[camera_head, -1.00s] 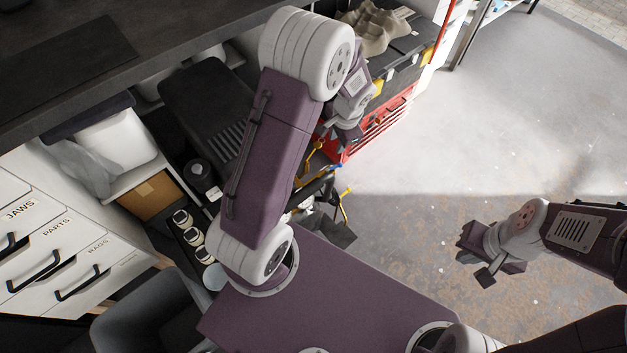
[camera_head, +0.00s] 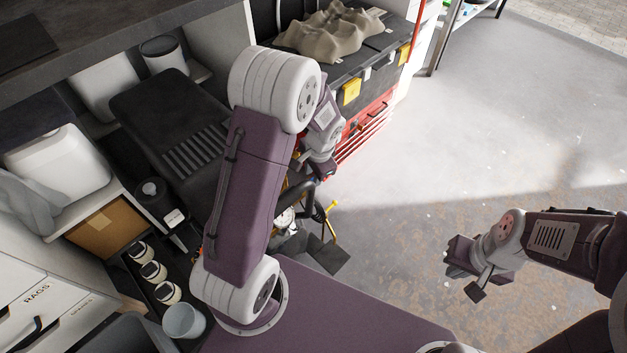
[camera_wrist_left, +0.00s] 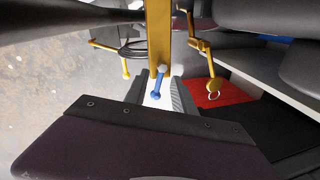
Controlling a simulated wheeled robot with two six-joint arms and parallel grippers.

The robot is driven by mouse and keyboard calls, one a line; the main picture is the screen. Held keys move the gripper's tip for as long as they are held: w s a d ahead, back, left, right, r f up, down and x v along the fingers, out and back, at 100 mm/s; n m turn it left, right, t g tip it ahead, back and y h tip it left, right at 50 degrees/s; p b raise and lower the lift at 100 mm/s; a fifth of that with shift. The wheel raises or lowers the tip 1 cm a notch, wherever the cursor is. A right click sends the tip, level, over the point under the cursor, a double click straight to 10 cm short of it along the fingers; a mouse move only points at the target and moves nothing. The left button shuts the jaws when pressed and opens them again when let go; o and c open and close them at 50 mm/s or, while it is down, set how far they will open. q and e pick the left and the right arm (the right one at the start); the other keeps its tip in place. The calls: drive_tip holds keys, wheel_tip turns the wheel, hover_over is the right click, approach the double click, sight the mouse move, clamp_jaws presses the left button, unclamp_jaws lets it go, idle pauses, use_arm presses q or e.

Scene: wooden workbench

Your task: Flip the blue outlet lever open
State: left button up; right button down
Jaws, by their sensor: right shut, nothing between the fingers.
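A small blue lever (camera_wrist_left: 157,90) with a grey knob shows in the left wrist view, at the lower end of an upright yellow pipe (camera_wrist_left: 158,35). My left gripper (camera_wrist_left: 159,96) has its fingers apart, one on each side of the lever in the picture, with pale gaps between. I cannot tell how deep the lever sits between the fingers. In the head view my left gripper (camera_head: 322,168) is small and partly hidden, and I cannot make out the lever there. My right gripper (camera_head: 460,272) is shut and empty over the open floor at the right.
Yellow fittings (camera_wrist_left: 206,55) stand right of the lever, and a thinner yellow piece (camera_wrist_left: 108,46) stands left. In the head view a red tool chest (camera_head: 372,125) lies beyond my left gripper. Jars (camera_head: 153,271) and a dark case (camera_head: 172,115) are at the left. The floor at right is clear.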

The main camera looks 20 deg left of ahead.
use_arm(q)
drive_tip(key=shift+f, duration=0.1)
clamp_jaws()
drive_tip(key=shift+w+a+n+p, duration=0.1)
drive_tip(key=shift+n+p, duration=0.45)
drive_tip(key=shift+n, duration=0.45)
drive_tip(key=shift+a+n+g, duration=0.1)
drive_tip(key=shift+n+g, duration=0.2)
drive_tip(key=shift+n, duration=0.3)
unclamp_jaws()
wheel_tip(320, 180, up, 9)
drive_tip(key=d+p, duration=0.1)
drive_tip(key=p, duration=0.4)
drive_tip(key=shift+s+d, duration=0.25)
drive_tip(key=shift+d, duration=0.1)
